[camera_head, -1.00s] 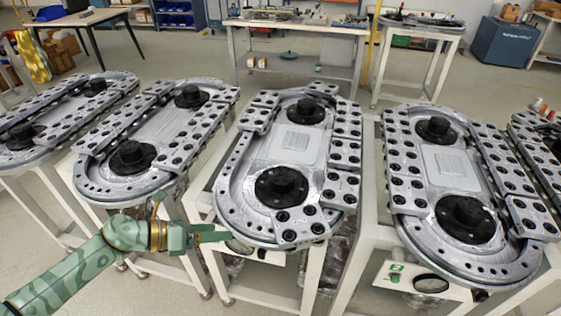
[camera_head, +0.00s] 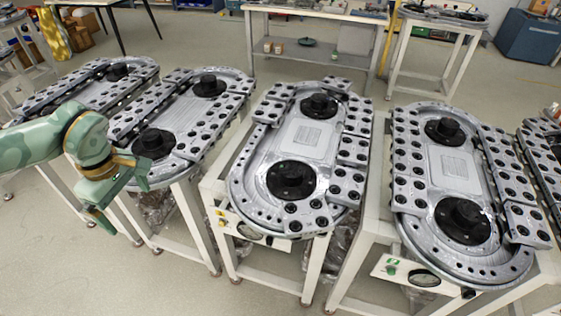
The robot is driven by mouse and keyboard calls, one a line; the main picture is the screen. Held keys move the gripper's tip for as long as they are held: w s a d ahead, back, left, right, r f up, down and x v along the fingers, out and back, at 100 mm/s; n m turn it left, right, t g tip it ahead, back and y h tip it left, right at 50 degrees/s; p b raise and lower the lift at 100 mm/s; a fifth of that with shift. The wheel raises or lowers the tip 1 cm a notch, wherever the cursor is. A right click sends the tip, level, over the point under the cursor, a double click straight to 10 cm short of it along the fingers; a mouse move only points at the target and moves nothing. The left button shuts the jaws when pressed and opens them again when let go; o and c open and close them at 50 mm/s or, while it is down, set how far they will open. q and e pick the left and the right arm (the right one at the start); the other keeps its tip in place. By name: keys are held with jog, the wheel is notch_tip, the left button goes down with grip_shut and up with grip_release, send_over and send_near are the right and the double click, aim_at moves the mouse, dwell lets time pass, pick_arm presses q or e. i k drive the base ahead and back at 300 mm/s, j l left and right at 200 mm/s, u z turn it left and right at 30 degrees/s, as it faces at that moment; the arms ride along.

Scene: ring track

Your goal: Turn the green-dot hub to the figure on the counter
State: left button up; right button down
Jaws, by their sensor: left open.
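Ring tracks stand on white frames, each with two black hubs. The middle track (camera_head: 238,180) has a near hub (camera_head: 291,180) and a far hub (camera_head: 319,106). The right track (camera_head: 405,235) has a near hub (camera_head: 463,218) and a far hub (camera_head: 444,130). My left gripper (camera_head: 128,208) is open and empty, left of the middle track. My right gripper is not in view.
Another track (camera_head: 183,110) stands left of the middle one, close to my left arm. Narrow gaps separate the frames. A workbench (camera_head: 310,15) stands at the back, and the floor before the frames is clear.

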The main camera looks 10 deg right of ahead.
aim_at(292, 172)
jog(key=i+l+z, duration=0.1)
jog(key=l, duration=0.25)
jog(key=i+l, duration=0.2)
jog(key=l, duration=0.2)
jog(key=i+l+z, duration=0.15)
jog(key=l, duration=0.2)
jog(key=i+l+z, duration=0.1)
jog(key=l, duration=0.25)
